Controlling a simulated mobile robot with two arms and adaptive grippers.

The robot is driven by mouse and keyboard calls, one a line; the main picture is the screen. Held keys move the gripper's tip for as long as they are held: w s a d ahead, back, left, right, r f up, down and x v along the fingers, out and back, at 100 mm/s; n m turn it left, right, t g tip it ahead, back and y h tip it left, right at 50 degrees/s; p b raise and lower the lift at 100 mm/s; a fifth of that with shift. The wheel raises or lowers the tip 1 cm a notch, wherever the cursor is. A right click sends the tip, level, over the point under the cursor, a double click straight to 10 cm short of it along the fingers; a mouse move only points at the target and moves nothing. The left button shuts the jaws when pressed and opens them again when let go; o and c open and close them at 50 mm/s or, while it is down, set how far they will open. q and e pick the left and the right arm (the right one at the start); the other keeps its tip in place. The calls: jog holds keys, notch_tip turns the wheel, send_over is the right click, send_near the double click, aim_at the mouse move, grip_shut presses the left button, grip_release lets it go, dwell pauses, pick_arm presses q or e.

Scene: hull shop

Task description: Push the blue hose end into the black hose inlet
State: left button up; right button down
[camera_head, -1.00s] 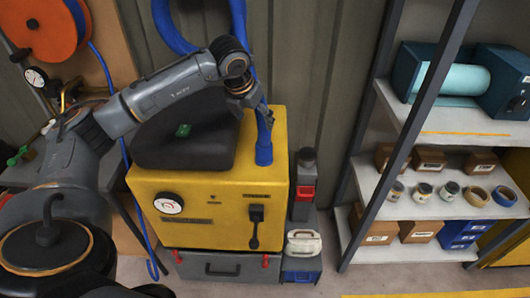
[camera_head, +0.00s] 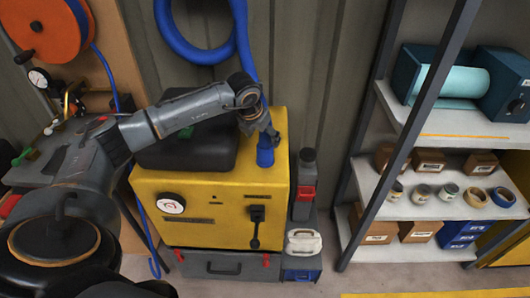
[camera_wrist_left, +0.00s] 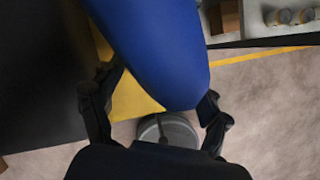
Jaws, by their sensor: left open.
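My left gripper (camera_head: 268,132) is at the hose just above this end. In the left wrist view the blue hose (camera_wrist_left: 160,45) lies large between the two spread fingers of the gripper (camera_wrist_left: 157,112). The fingers are open and do not clamp it. My right gripper is not in view.
A black cover (camera_head: 185,150) sits on the machine's top, under my left arm. A dark grey bottle (camera_head: 306,165) and a white jug (camera_head: 303,242) stand right of the machine. A shelf (camera_head: 430,200) with jars and boxes stands further right. The hose reel (camera_head: 40,28) is top left.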

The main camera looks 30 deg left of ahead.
aim_at(264, 145)
pick_arm(q)
jog(key=shift+f, duration=0.1)
jog(key=shift+d+f+p, duration=0.1)
jog(key=shift+f+p, duration=0.25)
jog(key=shift+p, duration=0.05)
jog(key=p+x, duration=0.1)
jog(key=x, duration=0.2)
jog(key=shift+d+f, duration=0.15)
jog(key=shift+f, duration=0.2)
jog(key=shift+w+f, duration=0.1)
jog(key=shift+f, duration=0.25)
jog(key=c, duration=1.2)
